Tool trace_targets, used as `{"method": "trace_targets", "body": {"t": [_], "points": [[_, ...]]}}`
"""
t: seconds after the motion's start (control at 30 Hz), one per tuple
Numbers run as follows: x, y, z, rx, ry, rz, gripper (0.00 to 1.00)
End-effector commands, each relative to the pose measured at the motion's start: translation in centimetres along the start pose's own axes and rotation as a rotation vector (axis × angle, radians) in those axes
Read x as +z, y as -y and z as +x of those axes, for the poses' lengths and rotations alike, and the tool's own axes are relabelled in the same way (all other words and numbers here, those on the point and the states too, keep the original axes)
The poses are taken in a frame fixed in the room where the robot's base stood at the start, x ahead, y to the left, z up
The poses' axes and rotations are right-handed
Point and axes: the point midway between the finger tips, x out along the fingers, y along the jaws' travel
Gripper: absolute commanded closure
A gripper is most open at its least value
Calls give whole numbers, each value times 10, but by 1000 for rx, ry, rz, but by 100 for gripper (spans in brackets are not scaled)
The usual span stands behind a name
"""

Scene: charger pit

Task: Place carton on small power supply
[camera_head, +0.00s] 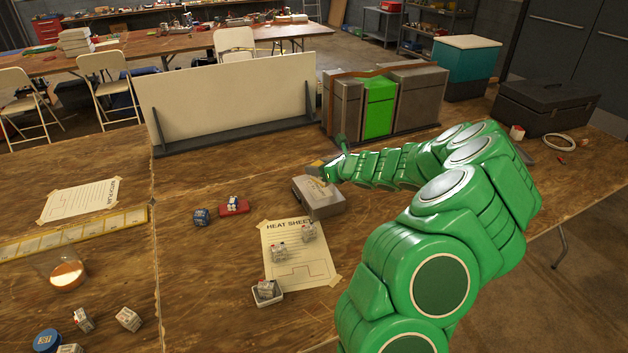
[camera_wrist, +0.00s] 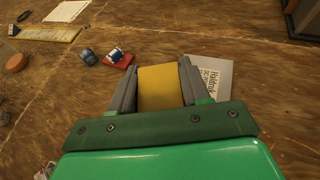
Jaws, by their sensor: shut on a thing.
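My gripper (camera_head: 322,169) is shut on a yellow carton, seen between the two grey fingers in the wrist view (camera_wrist: 160,85). In the head view the carton is small and mostly hidden by the gripper. A low grey box, which I take as the small power supply (camera_head: 326,204), lies on the wooden table just below and in front of the gripper. In the wrist view the printed power supply (camera_wrist: 217,74) shows to the right of the carton, partly hidden by the right finger. I cannot tell whether the carton touches it.
A heat sheet (camera_head: 287,269) with small blocks lies nearer. A white panel (camera_head: 230,92) and grey and green cases (camera_head: 379,106) stand behind. A black toolbox (camera_head: 545,105) stands right.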

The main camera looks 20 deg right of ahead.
Motion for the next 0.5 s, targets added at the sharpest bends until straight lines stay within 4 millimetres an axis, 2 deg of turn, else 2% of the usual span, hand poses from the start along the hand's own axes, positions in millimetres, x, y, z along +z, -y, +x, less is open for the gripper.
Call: {"method": "trace_targets", "body": {"t": [0.5], "points": [[-9, 36, 52, 1, -4, -1, 83]]}}
